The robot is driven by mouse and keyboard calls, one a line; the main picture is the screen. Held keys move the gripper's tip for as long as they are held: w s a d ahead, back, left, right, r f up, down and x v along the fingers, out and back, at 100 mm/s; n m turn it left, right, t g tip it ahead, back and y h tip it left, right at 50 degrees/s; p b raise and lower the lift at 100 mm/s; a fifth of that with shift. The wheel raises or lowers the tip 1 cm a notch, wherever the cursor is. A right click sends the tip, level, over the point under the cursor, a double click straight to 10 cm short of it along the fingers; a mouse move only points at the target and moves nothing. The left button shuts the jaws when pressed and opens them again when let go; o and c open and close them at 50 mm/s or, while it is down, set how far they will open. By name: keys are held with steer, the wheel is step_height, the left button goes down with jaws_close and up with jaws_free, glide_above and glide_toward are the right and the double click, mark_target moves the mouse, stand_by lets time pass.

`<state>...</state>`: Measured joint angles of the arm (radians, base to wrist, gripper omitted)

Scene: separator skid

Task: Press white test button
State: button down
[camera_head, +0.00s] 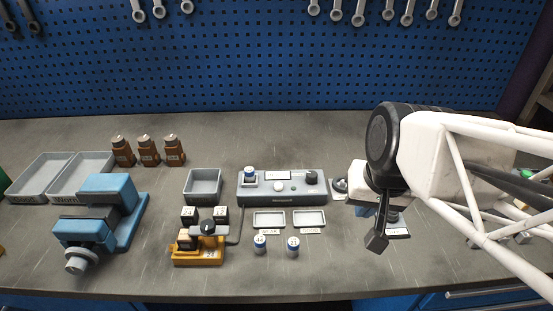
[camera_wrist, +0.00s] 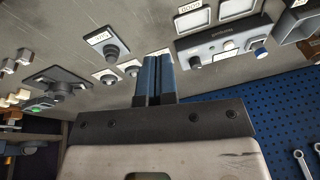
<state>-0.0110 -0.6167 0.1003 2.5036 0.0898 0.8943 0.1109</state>
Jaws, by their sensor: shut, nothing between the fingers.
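A grey control box (camera_head: 255,199) stands on the bench right of centre in the head view. A round white button (camera_head: 279,187) sits on its top, between a blue-and-white cylinder (camera_head: 249,173) and a black knob (camera_head: 311,177). In the wrist view the box (camera_wrist: 212,50) is at upper right, with the white button (camera_wrist: 228,45) on it. My gripper (camera_head: 377,243) is right of the box in the head view, apart from it, pointing down. In the wrist view its fingers (camera_wrist: 157,62) are together and empty.
Two shallow trays (camera_head: 269,219) and two small cylinders (camera_head: 260,243) lie in front of the box. A grey bin (camera_head: 203,184) and orange fixture (camera_head: 198,256) stand left. Several plate-mounted knobs (camera_wrist: 111,50) sit near my gripper. A blue pegboard (camera_head: 250,60) stands behind.

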steer(key=w+a+m+t+y, duration=0.2)
steer(key=w+a+m+y, duration=0.2)
steer(key=w+a+m, duration=0.5)
steer(key=m+t+y, duration=0.1)
steer(key=m+t, duration=0.1)
steer(key=m, duration=0.6)
glide_above(278, 187)
steer(key=shift+w+f, duration=0.15)
steer(key=shift+f, duration=0.3)
steer(key=shift+f, duration=0.25)
steer(key=shift+f, duration=4.15)
steer(key=shift+f, duration=0.95)
steer(key=shift+r, duration=0.9)
